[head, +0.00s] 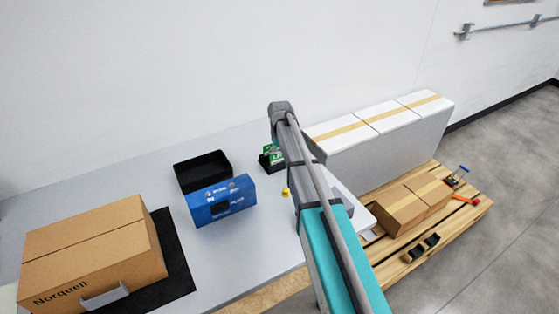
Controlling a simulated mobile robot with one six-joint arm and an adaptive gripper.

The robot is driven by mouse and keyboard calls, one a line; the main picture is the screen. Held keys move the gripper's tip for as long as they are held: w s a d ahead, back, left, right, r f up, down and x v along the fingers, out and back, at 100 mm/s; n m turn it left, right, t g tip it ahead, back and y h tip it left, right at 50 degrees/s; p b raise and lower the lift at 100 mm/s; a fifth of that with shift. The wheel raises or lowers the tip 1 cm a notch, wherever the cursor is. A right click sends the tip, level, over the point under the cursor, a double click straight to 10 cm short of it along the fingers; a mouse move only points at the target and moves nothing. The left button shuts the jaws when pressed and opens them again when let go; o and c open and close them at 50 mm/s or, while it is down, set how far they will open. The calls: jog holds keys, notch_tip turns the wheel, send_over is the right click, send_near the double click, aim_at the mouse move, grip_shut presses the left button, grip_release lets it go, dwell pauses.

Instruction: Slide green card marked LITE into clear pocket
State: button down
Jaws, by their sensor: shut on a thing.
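Green cards (273,151) with white lettering stand in a small black holder (264,163) at the back of the table, partly hidden by my arm. The lettering is too small to tell which card is marked LITE. A blue box-like panel (237,190) with white print and a dark opening stands tilted at mid-table. I cannot make out a clear pocket on it or elsewhere. My arm crosses the picture from the lower right up to the card holder. My gripper does not show; the arm hides the space behind it.
A black open tray (203,160) sits behind the blue panel. A Norquell carton (92,245) stands on a black mat (174,262) at left. A small yellow piece (285,192) is beside my arm. White cartons (375,140) and a loaded pallet (452,222) are at right.

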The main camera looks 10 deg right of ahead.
jog(key=shift+r, duration=0.25)
jog(key=shift+s+r+p, duration=0.1)
jog(key=shift+r+p, duration=0.9)
jog(key=shift+r, duration=0.15)
jog(key=shift+r+p, duration=0.1)
jog(key=shift+p, duration=0.25)
jog(key=shift+r+p, duration=0.5)
jog(key=shift+r, duration=0.1)
jog(key=shift+r+p, duration=0.7)
jog(key=shift+p, duration=0.1)
jog(key=shift+r, duration=0.2)
